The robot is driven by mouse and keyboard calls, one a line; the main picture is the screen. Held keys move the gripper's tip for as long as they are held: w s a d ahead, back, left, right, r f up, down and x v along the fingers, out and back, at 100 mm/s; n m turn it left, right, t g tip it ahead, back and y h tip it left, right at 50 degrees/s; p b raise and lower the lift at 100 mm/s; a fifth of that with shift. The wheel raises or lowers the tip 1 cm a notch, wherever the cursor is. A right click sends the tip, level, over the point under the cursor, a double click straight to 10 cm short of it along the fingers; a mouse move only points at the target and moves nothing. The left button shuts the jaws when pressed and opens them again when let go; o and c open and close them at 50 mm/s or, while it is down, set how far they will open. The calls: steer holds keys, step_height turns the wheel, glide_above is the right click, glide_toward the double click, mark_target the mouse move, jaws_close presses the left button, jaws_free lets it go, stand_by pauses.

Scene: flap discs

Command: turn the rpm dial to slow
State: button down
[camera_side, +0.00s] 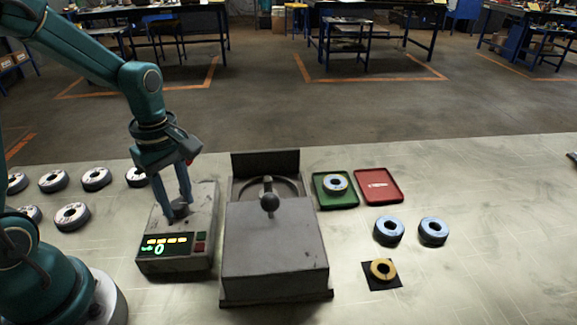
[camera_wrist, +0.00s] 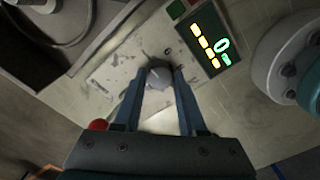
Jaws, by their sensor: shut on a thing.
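The rpm dial (camera_wrist: 160,75) is a grey round knob on top of a grey control box (camera_side: 207,205). My gripper (camera_wrist: 161,82) is shut on the dial, with one blue finger on each side of it. In the side view my gripper (camera_side: 179,207) reaches straight down onto the dial, which is partly hidden by the fingers. The box's display (camera_side: 166,246) shows a lit row of yellow bars and a green 0; it also shows in the wrist view (camera_wrist: 211,45). I cannot read the dial's setting marks.
A grey machine (camera_side: 273,250) with a lever knob stands right of the box. Beyond it are a green tray (camera_side: 350,203) holding a disc, a red tray (camera_side: 392,198), blue discs (camera_side: 389,231) and a yellow disc (camera_side: 383,269) on a black pad. Several pale discs (camera_side: 72,217) lie at left.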

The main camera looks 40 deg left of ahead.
mark_target(179, 203)
stand_by(0.3)
steer(key=shift+c, duration=2.3)
jaws_free()
steer(key=shift+r, duration=0.1)
steer(key=shift+r, duration=2.5)
